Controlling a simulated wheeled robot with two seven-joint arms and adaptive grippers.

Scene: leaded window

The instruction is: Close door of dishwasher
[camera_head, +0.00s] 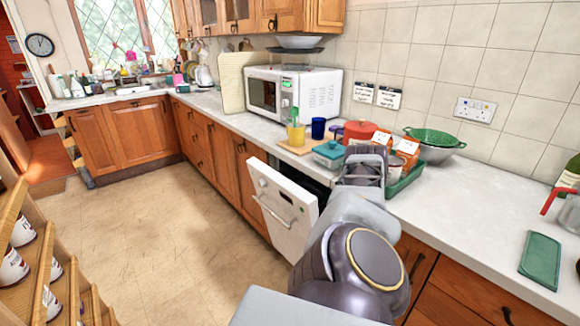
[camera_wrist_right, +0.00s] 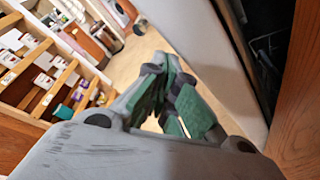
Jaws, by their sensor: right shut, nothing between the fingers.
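The white dishwasher door (camera_head: 284,208) stands partly open in the head view, tilted out from the cabinet row, with its handle and control strip on its outer face. A strip of the dark opening shows behind its top edge. My right arm covers the door's right side in the head view, and its fingers cannot be made out there. In the right wrist view my right gripper (camera_wrist_right: 168,72) is shut and empty, with green finger pads. A pale grey panel (camera_wrist_right: 215,60), seemingly the door, is just right of the fingers; contact cannot be told. My left gripper is not in view.
The worktop (camera_head: 440,195) above holds a microwave (camera_head: 292,92), a red pot (camera_head: 360,131) and a green colander (camera_head: 434,137). Wooden cabinets (camera_head: 228,160) flank the dishwasher. A wooden shelf rack (camera_head: 45,262) stands at left. The floor (camera_head: 165,225) between is clear.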

